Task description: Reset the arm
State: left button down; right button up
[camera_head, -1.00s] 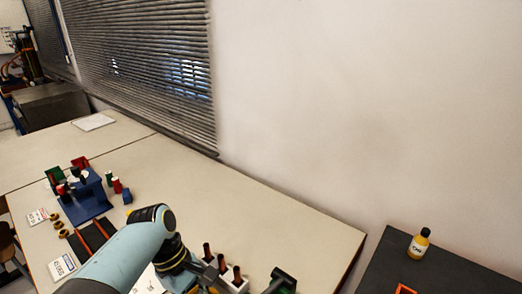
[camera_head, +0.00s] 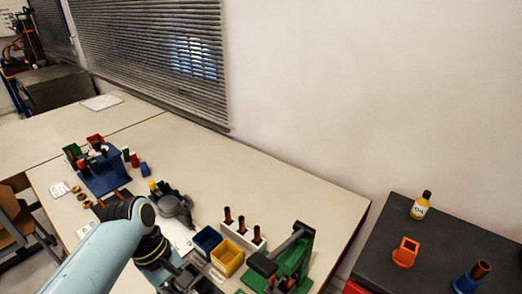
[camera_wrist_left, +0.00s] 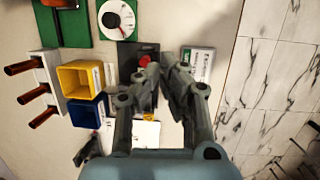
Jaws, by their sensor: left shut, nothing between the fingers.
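My left arm comes in from the lower left in the head view, and its gripper (camera_head: 185,277) is over the near part of the table, by the blue bin. In the left wrist view the gripper (camera_wrist_left: 160,68) points down with its fingers together and nothing between them. Beyond the fingertips lies a black box with a red button (camera_wrist_left: 146,61). A white dial (camera_wrist_left: 118,20) on a green base is above it. My right gripper is in neither view.
A blue bin (camera_head: 206,242), a yellow bin (camera_head: 228,258), a white rack (camera_head: 243,236) with brown pegs and a green press (camera_head: 293,260) crowd the gripper's right. A blue fixture (camera_head: 105,177) stands farther left. A black side table (camera_head: 450,235) holds an oil bottle (camera_head: 420,206). The table's far middle is clear.

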pick_arm(q)
jog(key=s+a+r+m+t+y, duration=0.25)
jog(key=s+a+r+m, duration=0.35)
jog(key=s+r, duration=0.3)
jog(key=s+a+r+m+t+y, duration=0.1)
jog(key=s+a+r+m+t, duration=0.3)
jog(key=s+r, duration=0.5)
jog(key=a+f+g+b, duration=0.15)
jog(key=f+b, duration=0.55)
jog(key=f, duration=1.2)
jog(key=a+f+g+b, duration=0.15)
jog(key=f+b, duration=0.45)
jog(key=f, duration=1.4)
jog(key=s+f+b, duration=0.5)
jog(key=s+f, duration=0.4)
jog(key=f, duration=0.4)
jog(key=s+a+f+g+b, duration=0.1)
jog(key=s+f+b, duration=0.5)
jog(key=s+f, duration=0.4)
notch_tip(320, 180, down, 4)
jog(key=shift+s+a+f+m, duration=0.25)
jog(key=shift+s+a+m, duration=0.05)
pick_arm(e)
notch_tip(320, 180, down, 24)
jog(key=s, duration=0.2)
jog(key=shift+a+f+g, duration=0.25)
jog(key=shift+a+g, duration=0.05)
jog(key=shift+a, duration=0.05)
